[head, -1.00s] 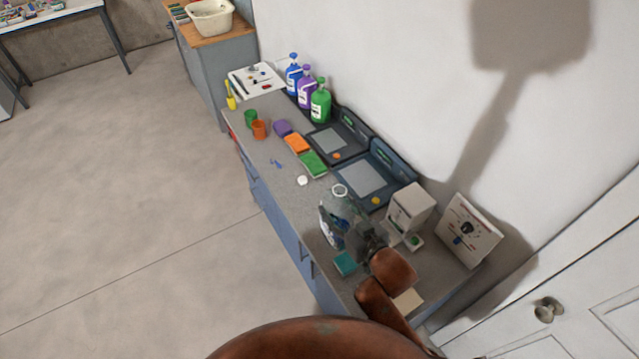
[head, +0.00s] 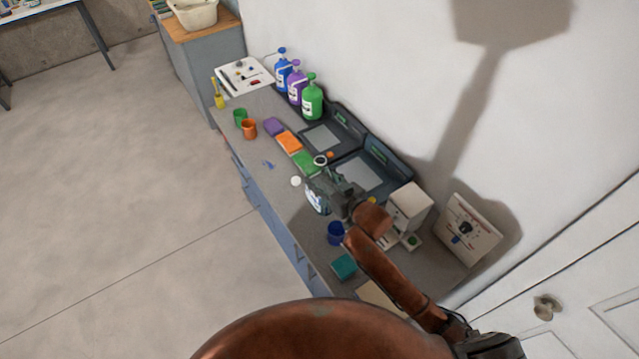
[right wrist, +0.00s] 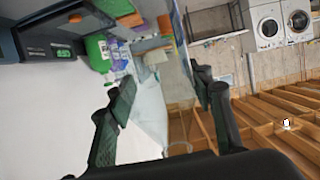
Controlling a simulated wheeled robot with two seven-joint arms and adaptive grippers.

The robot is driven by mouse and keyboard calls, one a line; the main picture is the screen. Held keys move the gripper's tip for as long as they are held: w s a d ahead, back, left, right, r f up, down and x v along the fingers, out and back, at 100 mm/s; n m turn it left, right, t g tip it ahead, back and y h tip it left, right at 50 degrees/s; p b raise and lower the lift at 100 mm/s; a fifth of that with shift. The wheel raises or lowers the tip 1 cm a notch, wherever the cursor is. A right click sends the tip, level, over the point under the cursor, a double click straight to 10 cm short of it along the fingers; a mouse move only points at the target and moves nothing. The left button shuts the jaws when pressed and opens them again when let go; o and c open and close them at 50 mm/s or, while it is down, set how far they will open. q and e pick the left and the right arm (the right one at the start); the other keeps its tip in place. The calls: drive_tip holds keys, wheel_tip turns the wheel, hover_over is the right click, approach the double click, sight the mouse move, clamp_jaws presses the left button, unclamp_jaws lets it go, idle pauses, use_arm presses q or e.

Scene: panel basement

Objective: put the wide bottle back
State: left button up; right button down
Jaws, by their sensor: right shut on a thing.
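The wide bottle (head: 317,201) is see-through, with a pale ring-like mouth and a white and blue patch low on its side. In the head view it is near the front edge of the counter, partly hidden by my right gripper (head: 328,186). That gripper is shut on it. In the right wrist view the clear, whitish bottle (right wrist: 150,105) shows between the fingers of the right gripper (right wrist: 162,95). I cannot tell whether its base touches the counter. My left gripper is not in view.
Blue, purple and green pump bottles (head: 312,98) stand at the back against the wall. Two dark trays (head: 357,175), sponges (head: 289,142), a blue cup (head: 336,233), a teal block (head: 344,266) and a whitish box (head: 409,207) stand around. The front strip beside the green and orange cups (head: 249,129) is fairly clear.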

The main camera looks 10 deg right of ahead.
drive_tip(key=shift+w+d+f, duration=0.1)
drive_tip(key=shift+w+f, duration=0.25)
drive_tip(key=shift+f, duration=0.55)
drive_tip(key=shift+w+f, duration=0.35)
drive_tip(key=shift+f, duration=0.55)
drive_tip(key=shift+w+d+f, duration=0.1)
drive_tip(key=shift+w+f, duration=0.25)
drive_tip(key=shift+f, duration=0.65)
drive_tip(key=c, duration=1)
unclamp_jaws()
drive_tip(key=shift+f, duration=0.1)
drive_tip(key=shift+o, duration=0.2)
drive_tip(key=shift+r, duration=0.25)
drive_tip(key=v, duration=1.2)
